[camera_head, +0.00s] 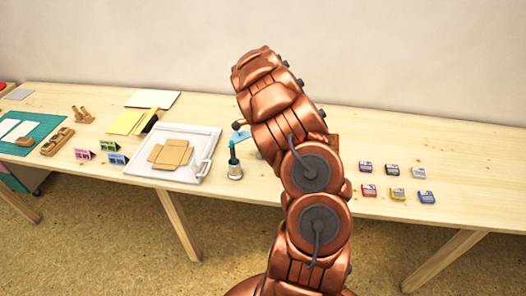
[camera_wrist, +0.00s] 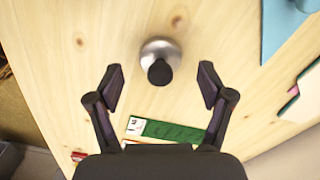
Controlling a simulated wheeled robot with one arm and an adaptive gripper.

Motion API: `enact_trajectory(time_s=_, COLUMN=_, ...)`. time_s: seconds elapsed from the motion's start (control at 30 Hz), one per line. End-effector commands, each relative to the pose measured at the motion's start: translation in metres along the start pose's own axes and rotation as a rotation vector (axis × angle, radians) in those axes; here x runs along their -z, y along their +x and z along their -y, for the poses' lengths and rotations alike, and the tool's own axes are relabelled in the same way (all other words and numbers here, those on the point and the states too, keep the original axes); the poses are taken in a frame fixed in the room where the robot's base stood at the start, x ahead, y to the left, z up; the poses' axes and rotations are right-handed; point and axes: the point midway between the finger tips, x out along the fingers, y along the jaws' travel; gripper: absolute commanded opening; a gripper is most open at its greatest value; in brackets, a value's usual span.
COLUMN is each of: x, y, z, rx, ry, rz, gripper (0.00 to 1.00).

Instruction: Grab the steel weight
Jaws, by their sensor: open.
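The steel weight (camera_wrist: 152,48) shows in the wrist view, a round shiny metal body with a black knob on top. It stands on the wooden table, just ahead of my gripper (camera_wrist: 161,83). My gripper is open and empty, one finger to each side, with the weight beyond the fingertips and centred on the gap. No contact shows. In the head view my arm hides the gripper, and I cannot pick out the weight with certainty.
In the wrist view a green strip (camera_wrist: 180,132) lies below the fingers and a blue sheet (camera_wrist: 283,25) at upper right. In the head view a white tray (camera_head: 206,147) with cardboard stands left of my arm.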

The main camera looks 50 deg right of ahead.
Motion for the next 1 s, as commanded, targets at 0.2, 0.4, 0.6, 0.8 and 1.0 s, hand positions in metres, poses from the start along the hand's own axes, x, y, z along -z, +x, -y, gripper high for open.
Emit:
enact_trajectory(time_s=0.2, x=0.000, y=0.021, z=0.000, rx=0.002, ry=-0.001, rz=0.000, gripper=0.80)
enact_trajectory(time_s=0.4, x=0.000, y=0.022, z=0.001, rx=0.003, ry=-0.001, rz=0.000, gripper=0.80)
enact_trajectory(time_s=0.6, x=0.000, y=0.022, z=0.001, rx=0.002, ry=-0.001, rz=0.000, gripper=0.60)
enact_trajectory(time_s=0.8, x=0.000, y=0.022, z=0.001, rx=0.002, ry=-0.001, rz=0.000, gripper=0.39)
enact_trajectory(time_s=1.0, x=0.000, y=0.022, z=0.001, rx=0.002, ry=-0.001, rz=0.000, gripper=0.18)
